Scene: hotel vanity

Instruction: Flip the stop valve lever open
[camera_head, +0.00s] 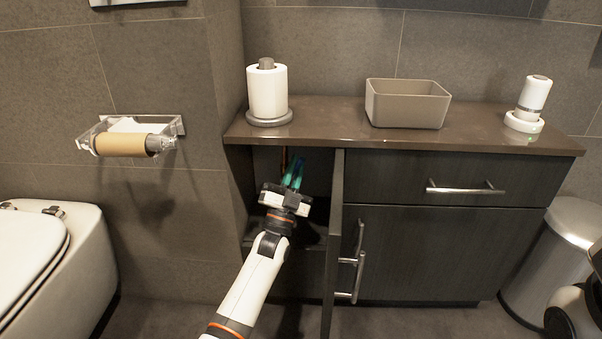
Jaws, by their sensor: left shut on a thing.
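My left gripper (293,172) reaches into the open cabinet compartment (315,190) under the left end of the countertop. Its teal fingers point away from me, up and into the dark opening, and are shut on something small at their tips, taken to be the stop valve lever. The fingers and the shadow hide the lever, so its angle cannot be told. A thin copper-coloured pipe (284,160) shows just left of the fingers.
The compartment's door (336,240) stands open just right of my left gripper, edge towards me. The countertop (330,120) lies above it. A paper roll holder (267,92), a box (408,104) and a dispenser (533,98) stand on top. A toilet (70,260) is at left, a bin (555,260) at right.

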